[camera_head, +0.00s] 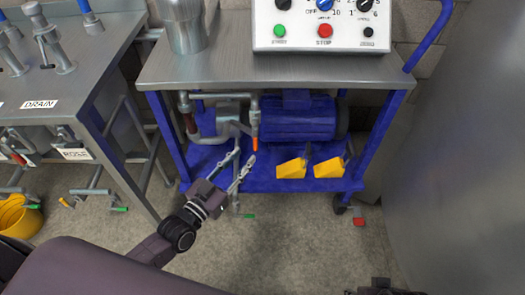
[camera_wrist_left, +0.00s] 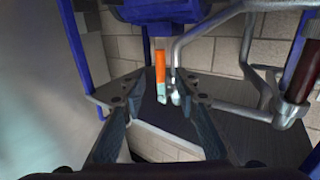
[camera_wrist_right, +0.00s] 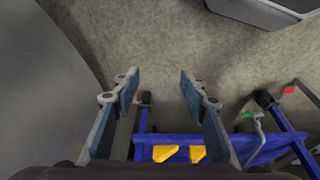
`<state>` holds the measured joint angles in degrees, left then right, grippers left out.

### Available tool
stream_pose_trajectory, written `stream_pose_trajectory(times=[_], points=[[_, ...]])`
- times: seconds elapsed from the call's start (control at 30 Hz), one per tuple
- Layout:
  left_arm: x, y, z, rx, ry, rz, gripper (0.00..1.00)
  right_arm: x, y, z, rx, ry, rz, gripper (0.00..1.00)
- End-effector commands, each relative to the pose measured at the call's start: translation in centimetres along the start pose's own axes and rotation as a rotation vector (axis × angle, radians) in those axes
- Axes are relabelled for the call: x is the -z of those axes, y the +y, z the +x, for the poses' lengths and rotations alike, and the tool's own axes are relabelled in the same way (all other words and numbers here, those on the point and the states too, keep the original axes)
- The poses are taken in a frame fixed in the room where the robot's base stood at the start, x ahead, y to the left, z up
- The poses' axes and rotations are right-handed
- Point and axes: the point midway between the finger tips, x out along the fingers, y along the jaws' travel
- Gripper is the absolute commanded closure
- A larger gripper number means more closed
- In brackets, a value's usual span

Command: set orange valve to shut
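The orange valve (camera_head: 255,143) is a small orange handle on the grey pipework under the cart top, pointing downward in the head view. In the left wrist view the orange handle (camera_wrist_left: 160,68) is upright, with a pale end, just beyond and between my fingertips. My left gripper (camera_head: 238,172) is open and empty, just below and left of the handle; I see no contact. Its two fingers (camera_wrist_left: 158,105) are spread wide in the left wrist view. My right gripper (camera_wrist_right: 158,85) is open and empty, pointing over the floor and away from the valve.
A blue cart (camera_head: 300,185) carries a blue motor (camera_head: 298,118) and yellow wedges (camera_head: 310,168). A control box (camera_head: 322,25) stands on its top. A steel bench (camera_head: 62,85) is at left, a yellow bucket (camera_head: 18,217) beneath it. A large grey tank (camera_head: 455,150) fills the right.

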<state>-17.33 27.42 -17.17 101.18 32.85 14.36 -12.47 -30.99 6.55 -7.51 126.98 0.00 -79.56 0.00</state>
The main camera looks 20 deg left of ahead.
Motion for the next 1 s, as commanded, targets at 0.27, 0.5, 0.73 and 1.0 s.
stream_pose_trajectory(times=[0.27,0.5,0.73,1.0], points=[[0.1,-0.1,4.2,0.001,0.005,-0.001,0.71,0.4,0.1,-2.4,-0.002,0.016,0.001,0.6],[0.1,0.0,7.0,0.001,0.001,-0.001,0.71,0.5,0.2,-4.4,-0.004,0.024,0.002,0.6],[0.1,0.0,7.6,0.001,0.0,-0.001,0.71,0.4,0.2,-4.8,-0.004,0.025,0.003,0.6],[0.1,0.0,7.5,0.001,0.0,0.0,0.88,0.5,0.2,-4.8,-0.004,0.025,0.003,0.6]])
